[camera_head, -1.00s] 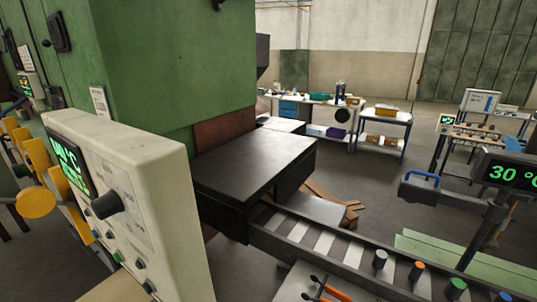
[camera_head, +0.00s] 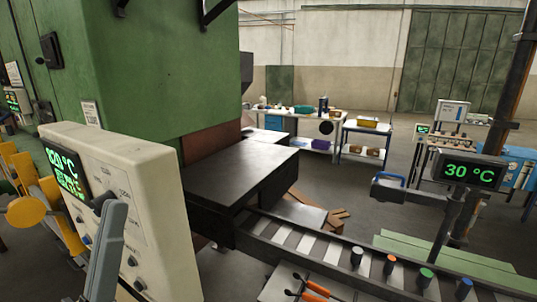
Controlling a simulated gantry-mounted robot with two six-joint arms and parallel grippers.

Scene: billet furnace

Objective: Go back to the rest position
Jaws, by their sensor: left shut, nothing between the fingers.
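My left gripper (camera_head: 113,210) rises from the bottom left as a light grey shape. It is shut and nothing shows in it. It is in front of the cream control panel (camera_head: 150,200), and its tip overlaps the dark knob (camera_head: 101,197). I cannot tell whether it touches the knob. The panel's green display (camera_head: 65,172) lies just to the left of the tip. My right gripper is not in view.
The green furnace (camera_head: 170,70) stands behind the panel. Its dark shelf (camera_head: 240,172) leads to a roller conveyor (camera_head: 310,245) with several colour-topped cylinders. Orange-handled tongs (camera_head: 317,287) lie in front. A 30 °C display (camera_head: 470,172) stands at right.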

